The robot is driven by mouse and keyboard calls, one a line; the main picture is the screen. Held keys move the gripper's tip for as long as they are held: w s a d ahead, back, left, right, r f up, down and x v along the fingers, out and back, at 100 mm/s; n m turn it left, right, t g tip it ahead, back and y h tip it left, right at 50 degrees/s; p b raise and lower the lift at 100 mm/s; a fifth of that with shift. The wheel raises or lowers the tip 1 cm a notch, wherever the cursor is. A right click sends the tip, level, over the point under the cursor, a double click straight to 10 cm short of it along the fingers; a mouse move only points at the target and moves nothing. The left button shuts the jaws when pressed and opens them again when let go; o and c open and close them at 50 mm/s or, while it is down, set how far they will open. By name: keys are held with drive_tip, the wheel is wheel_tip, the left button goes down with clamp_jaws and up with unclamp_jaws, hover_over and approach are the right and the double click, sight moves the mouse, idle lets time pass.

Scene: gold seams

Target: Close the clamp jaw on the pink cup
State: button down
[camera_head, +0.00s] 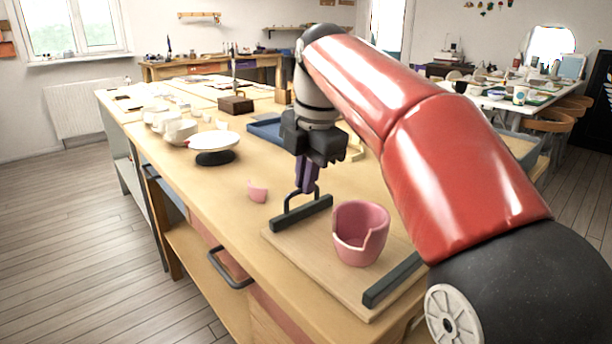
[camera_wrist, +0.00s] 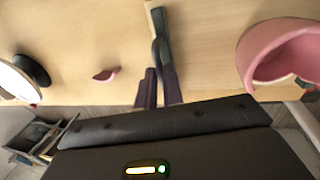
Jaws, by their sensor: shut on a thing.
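The pink cup (camera_head: 355,248) stands upright on a wooden board, with a piece broken out of its rim. In the wrist view the cup (camera_wrist: 262,55) is at the right edge, partly cut off. The dark clamp jaw (camera_head: 290,220) is a bar with a loop handle, left of the cup. In the wrist view a clear gap shows between the jaw (camera_wrist: 158,22) and the cup. My gripper (camera_head: 306,188), with purple fingers, is shut on the jaw's handle; the fingers also show in the wrist view (camera_wrist: 160,80).
A second dark bar (camera_head: 392,280) is fixed at the board's (camera_head: 300,250) right end. A pink shard (camera_head: 257,192) lies on the bench left of the board. A turntable with a white top (camera_head: 213,141), white bowls (camera_head: 178,131) and a blue tray (camera_head: 264,130) stand farther back.

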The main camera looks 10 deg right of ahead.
drive_tip(key=s+d, duration=0.1)
drive_tip(key=s+d+b, duration=0.1)
drive_tip(key=s, duration=0.1)
drive_tip(key=shift+s+d, duration=0.1)
drive_tip(key=c, duration=1.5)
unclamp_jaws()
drive_tip(key=shift+s+d+r+p, duration=0.2)
drive_tip(key=shift+r+p, duration=0.15)
drive_tip(key=shift+r, duration=0.95)
drive_tip(key=shift+s+d+r+p, duration=0.15)
drive_tip(key=shift+r+p, duration=0.25)
drive_tip(key=shift+r, duration=0.85)
drive_tip(key=shift+s+d+r+p, duration=0.1)
drive_tip(key=shift+s+r+p, duration=0.2)
drive_tip(key=shift+r, duration=1)
drive_tip(key=shift+c, duration=0.4)
